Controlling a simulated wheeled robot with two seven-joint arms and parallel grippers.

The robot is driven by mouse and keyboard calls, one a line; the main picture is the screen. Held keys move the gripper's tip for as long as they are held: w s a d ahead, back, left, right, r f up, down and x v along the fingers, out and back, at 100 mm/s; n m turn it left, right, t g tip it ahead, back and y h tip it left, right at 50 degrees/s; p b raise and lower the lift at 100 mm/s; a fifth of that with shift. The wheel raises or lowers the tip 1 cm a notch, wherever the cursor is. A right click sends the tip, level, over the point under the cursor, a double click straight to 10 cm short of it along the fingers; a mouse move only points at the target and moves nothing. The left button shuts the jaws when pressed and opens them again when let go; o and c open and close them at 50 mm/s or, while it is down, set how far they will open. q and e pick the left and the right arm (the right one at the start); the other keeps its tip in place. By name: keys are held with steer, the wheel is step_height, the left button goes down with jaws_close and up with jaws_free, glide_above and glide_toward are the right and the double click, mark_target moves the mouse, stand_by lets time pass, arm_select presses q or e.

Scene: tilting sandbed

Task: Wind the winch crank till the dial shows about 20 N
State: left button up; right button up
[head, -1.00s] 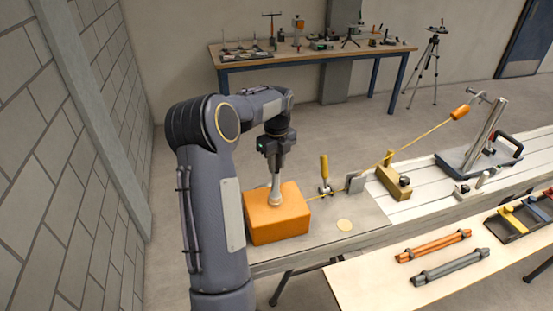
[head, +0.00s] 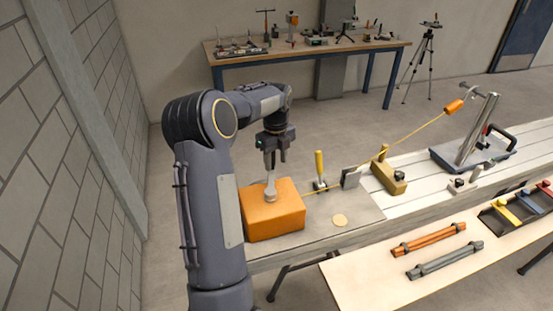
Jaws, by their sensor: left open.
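My left gripper (head: 275,160) is open, with its fingers apart and pointing down above the orange block (head: 274,222). A small grey upright piece (head: 270,189) stands on the block just below the fingers; contact is hard to judge. A yellow line (head: 405,139) runs from the block's right side up to an orange cylinder (head: 454,106) near the top of a slanted metal post (head: 476,130). A small grey part (head: 480,92) at the post's top may belong to the winch; I cannot make out a crank. No dial reading is legible. My right gripper is out of view.
A yellow-handled clamp (head: 319,171), a grey plate (head: 351,179) and a brass-coloured block (head: 388,175) stand along the line. The front table (head: 355,285) holds an orange bar (head: 429,239), a grey bar (head: 445,258) and a tray of coloured parts. A bench stands behind.

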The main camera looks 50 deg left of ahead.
arm_select(q)
step_height(320, 180, up, 8)
steer(key=shift+f+b, duration=0.15)
steer(key=shift+b, duration=0.2)
